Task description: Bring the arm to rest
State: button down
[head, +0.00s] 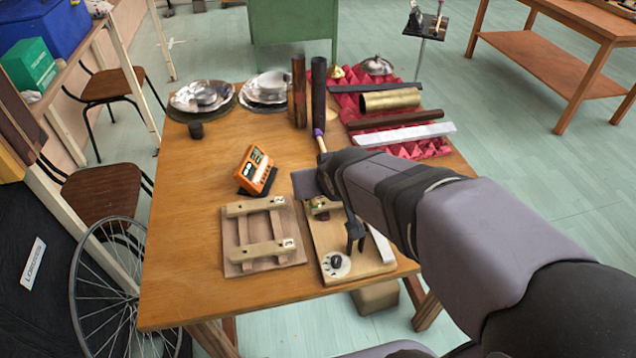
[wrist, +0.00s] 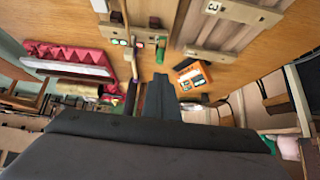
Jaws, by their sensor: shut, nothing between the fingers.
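A board with two wooden bars (head: 240,255) lies left of my gripper. An orange device (head: 256,170) stands behind it. Metal bowls (head: 205,95), upright tubes (head: 299,90) and a red cloth (head: 345,103) with bars and a brass tube (head: 390,99) fill the back. The table's left front is clear.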

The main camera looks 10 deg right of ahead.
jog(key=shift+s, duration=0.1)
jog(key=s+d+f+g, duration=0.1)
jog(key=s+f+g, duration=0.3)
jog(key=s+f, duration=0.4)
jog(key=s+d+f+g, duration=0.1)
jog(key=s+f+g, duration=0.4)
jog(key=s, duration=0.5)
notch_tip(320, 180, up, 12)
jog(key=p, duration=1.2)
jog(key=shift+t, duration=0.3)
